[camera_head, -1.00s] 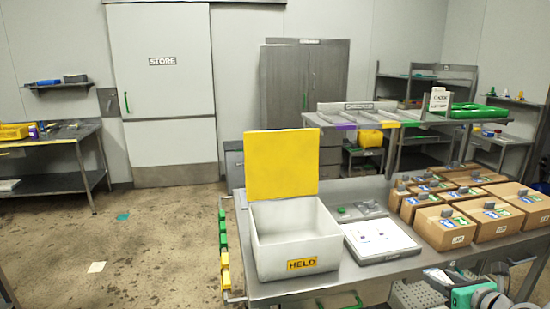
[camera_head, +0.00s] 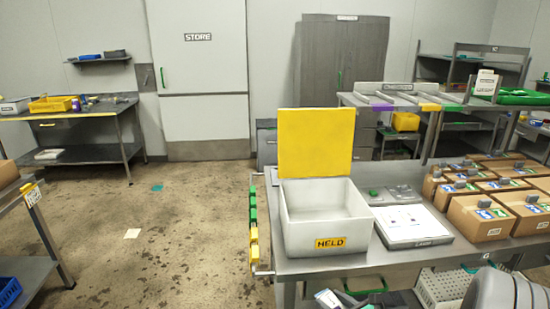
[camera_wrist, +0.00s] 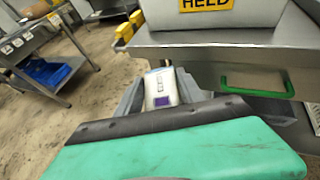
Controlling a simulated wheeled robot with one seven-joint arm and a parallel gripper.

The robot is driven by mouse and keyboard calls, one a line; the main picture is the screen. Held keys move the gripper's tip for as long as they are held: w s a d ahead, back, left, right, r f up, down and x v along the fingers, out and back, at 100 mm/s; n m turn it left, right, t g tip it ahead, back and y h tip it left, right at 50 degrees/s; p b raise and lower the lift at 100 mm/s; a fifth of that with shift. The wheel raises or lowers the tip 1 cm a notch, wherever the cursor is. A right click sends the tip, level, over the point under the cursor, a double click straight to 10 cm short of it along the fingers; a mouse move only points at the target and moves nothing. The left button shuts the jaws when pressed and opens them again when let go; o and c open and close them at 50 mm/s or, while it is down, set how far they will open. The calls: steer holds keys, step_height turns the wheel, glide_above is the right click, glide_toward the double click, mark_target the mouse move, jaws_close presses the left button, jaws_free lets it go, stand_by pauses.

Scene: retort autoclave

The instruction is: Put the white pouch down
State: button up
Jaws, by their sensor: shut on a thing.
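The white pouch (camera_wrist: 162,90), with a dark label and a purple patch, shows in the middle of the wrist view. My gripper (camera_wrist: 160,82) is shut on it, with grey fingers on either side. The pouch is off the table, in front of the steel table's (camera_wrist: 225,52) near edge and below the white HELD box (camera_wrist: 215,18). The lower part of the pouch is hidden behind my gripper's teal and black body.
The HELD box (camera_head: 318,237) stands open with its yellow lid raised. A scale-like white plate (camera_head: 412,224) and several cardboard boxes (camera_head: 478,222) are to its right. A side bench (camera_head: 25,255) with a blue crate (camera_head: 8,291) stands at left.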

steer(key=shift+a+h, duration=0.15)
steer(key=shift+h, duration=0.15)
step_height(320, 180, down, 4)
steer(key=s+d+r+m+t+h, duration=0.1)
steer(key=d+m+h, duration=0.1)
steer(key=d+m, duration=0.1)
step_height(320, 180, up, 14)
glide_above(329, 296)
steer(key=shift+w+d+f+n, duration=0.1)
steer(key=shift+d+n, duration=0.05)
steer(key=shift+n, duration=0.25)
